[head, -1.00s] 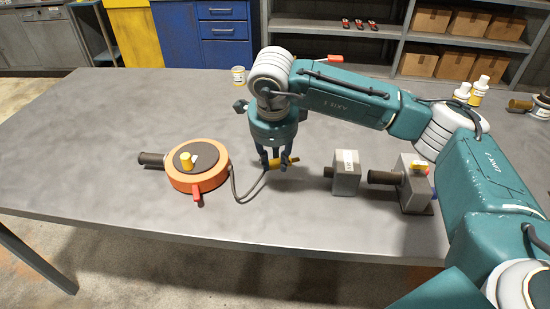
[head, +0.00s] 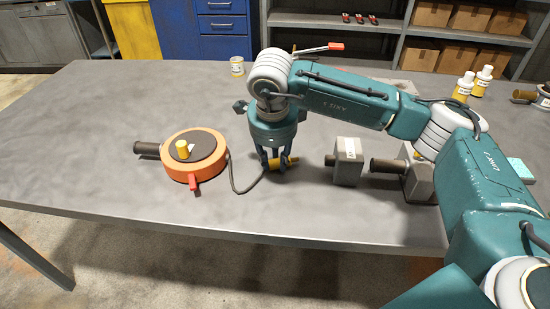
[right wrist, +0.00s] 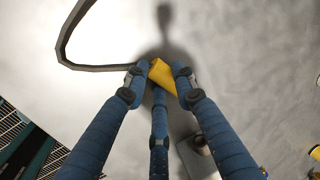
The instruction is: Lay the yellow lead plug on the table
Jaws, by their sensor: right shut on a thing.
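My right gripper (head: 278,166) is shut on the yellow lead plug (right wrist: 163,76), seen between its fingertips in the right wrist view. In the head view the plug sits low, close to the grey table (head: 255,222); I cannot tell whether it touches the top. A dark lead (head: 234,180) runs from the plug to the orange round device (head: 193,171) on the left. The device has a dark top, a yellow knob (head: 182,149) and a red lever (head: 193,182). My left gripper is not in view.
A grey block with a dark stub (head: 347,163) stands just right of my gripper, and another grey block with a dark cylinder (head: 419,180) is beyond it. White-and-yellow bottles (head: 463,86) stand at the back right. The table's front middle is clear.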

